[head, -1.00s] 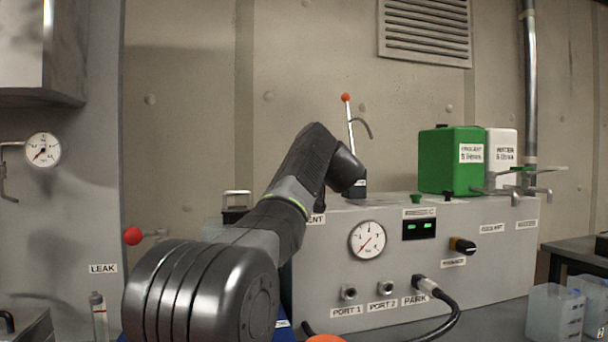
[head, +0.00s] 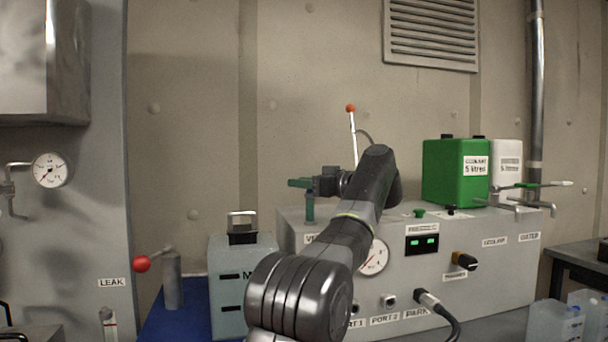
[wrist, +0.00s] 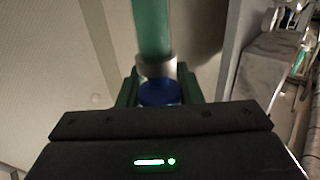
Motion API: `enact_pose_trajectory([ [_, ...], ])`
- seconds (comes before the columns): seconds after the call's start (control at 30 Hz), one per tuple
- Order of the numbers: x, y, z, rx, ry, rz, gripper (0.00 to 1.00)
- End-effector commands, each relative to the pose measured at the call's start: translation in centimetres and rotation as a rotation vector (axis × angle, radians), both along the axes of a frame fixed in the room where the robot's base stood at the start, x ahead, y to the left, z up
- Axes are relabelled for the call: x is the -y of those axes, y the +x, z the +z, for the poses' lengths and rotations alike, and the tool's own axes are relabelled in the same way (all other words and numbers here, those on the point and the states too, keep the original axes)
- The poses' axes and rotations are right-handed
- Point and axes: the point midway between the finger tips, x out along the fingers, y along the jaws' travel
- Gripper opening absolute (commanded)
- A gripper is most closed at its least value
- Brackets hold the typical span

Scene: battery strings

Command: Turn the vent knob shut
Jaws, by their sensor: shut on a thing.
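My gripper (head: 302,185) is above the left end of the grey console (head: 475,268), over the partly hidden vent label (head: 311,238). In the wrist view its two dark green fingers (wrist: 158,92) stand on either side of a blue round part (wrist: 160,93) and are shut on it. I take this blue part to be the vent knob. A grey collar (wrist: 156,67) and a lighter green tube (wrist: 152,28) continue beyond it. A green upright piece (head: 309,209) shows below the gripper in the head view. How far the knob is turned cannot be told.
A red-tipped lever (head: 351,109) rises behind my arm. A pressure gauge (head: 373,257) is partly covered by the arm. A green coolant can (head: 440,172) stands on the console. A grey-blue box (head: 228,265) and a red-ended handle (head: 142,264) are at left.

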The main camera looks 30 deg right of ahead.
Motion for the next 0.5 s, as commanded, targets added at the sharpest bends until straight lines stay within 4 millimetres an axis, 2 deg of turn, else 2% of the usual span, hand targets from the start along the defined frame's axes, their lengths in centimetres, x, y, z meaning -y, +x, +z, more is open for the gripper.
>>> enact_pose_trajectory([
  [0.5, 0.05, -0.08, -0.46, -0.006, 0.003, 0.031, 0.10],
])
